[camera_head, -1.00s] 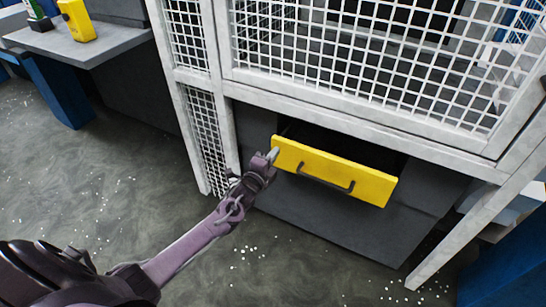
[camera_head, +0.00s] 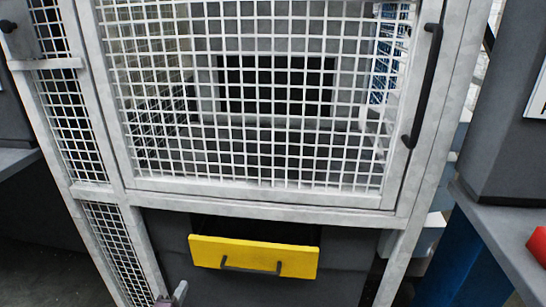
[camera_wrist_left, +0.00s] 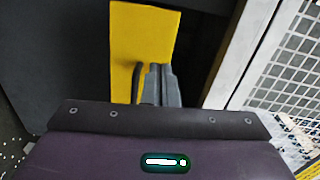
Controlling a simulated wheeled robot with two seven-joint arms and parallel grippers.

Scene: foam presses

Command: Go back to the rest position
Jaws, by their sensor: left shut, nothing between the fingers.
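My left gripper (camera_head: 178,292) shows only as a tip at the bottom edge of the head view, just left of and below the yellow drawer front (camera_head: 254,257). In the left wrist view its fingers (camera_wrist_left: 160,85) are shut with nothing between them, and they overlap the yellow panel (camera_wrist_left: 140,40) near its dark handle (camera_wrist_left: 137,85). I cannot tell whether they touch it. My right gripper is not in view.
A white mesh guard door (camera_head: 260,187) with a black handle (camera_head: 425,85) stands above the drawer. A grey machine stands at the right over a grey table (camera_head: 500,240) with a red object (camera_head: 538,243) on it. White frame posts (camera_head: 395,265) flank the drawer.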

